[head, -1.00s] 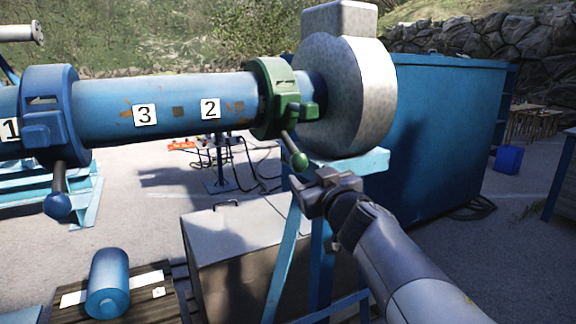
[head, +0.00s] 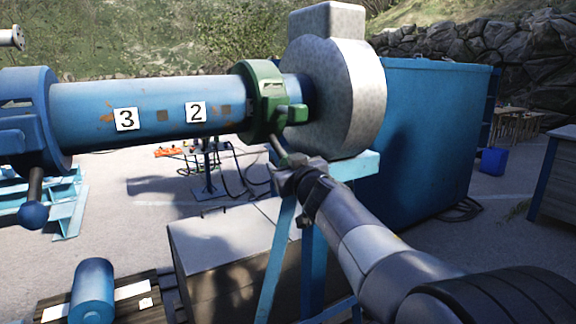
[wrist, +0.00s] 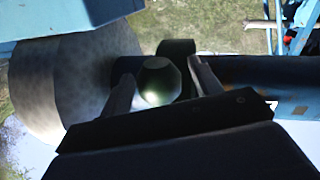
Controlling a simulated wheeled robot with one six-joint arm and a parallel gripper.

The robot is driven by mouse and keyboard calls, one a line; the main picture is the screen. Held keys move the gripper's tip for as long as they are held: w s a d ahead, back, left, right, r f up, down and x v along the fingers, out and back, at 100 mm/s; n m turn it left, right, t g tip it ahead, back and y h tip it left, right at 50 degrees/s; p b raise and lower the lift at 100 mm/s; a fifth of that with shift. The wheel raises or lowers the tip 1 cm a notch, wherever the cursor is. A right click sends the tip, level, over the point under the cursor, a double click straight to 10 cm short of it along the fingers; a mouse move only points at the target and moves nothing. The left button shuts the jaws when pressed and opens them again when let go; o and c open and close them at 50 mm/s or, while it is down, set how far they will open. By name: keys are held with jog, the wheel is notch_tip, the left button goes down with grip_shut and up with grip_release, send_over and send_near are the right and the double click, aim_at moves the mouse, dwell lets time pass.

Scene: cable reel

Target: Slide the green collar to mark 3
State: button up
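The green collar (head: 264,92) sits around the blue pipe (head: 90,100), near its right end, just left of the grey flange. Its handle (head: 277,147) slants down to the right and ends in a green knob, which shows in the wrist view (wrist: 158,82). The mark 3 plate (head: 126,119) is on the pipe, well left of the collar, beyond mark 2 (head: 196,112). My gripper (head: 288,170) is at the handle's lower end. In the wrist view the knob lies between its two open fingers, with a small gap on each side.
A blue collar (head: 32,115) with a hanging knobbed handle is on the pipe left of mark 3. The grey round body (head: 345,95) stands right of the green collar. A blue support (head: 283,250) and a grey box (head: 215,245) are below.

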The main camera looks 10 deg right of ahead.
grip_shut()
jog(key=s+a+b, duration=0.4)
jog(key=a+b, duration=0.4)
jog(key=a, duration=0.3)
jog(key=s+a+b, duration=0.3)
jog(key=a+b, duration=0.6)
jog(key=a, duration=0.3)
jog(key=shift+s+a+b, duration=0.3)
jog(key=shift+s, duration=0.1)
grip_release()
jog(key=shift+a, duration=0.15)
jog(key=s, duration=0.3)
jog(key=s+d+b, duration=0.1)
jog(key=s, duration=0.3)
jog(key=s+b, duration=0.1)
jog(key=s, duration=0.2)
jog(key=shift+s+d, duration=0.15)
jog(key=shift+s, duration=0.25)
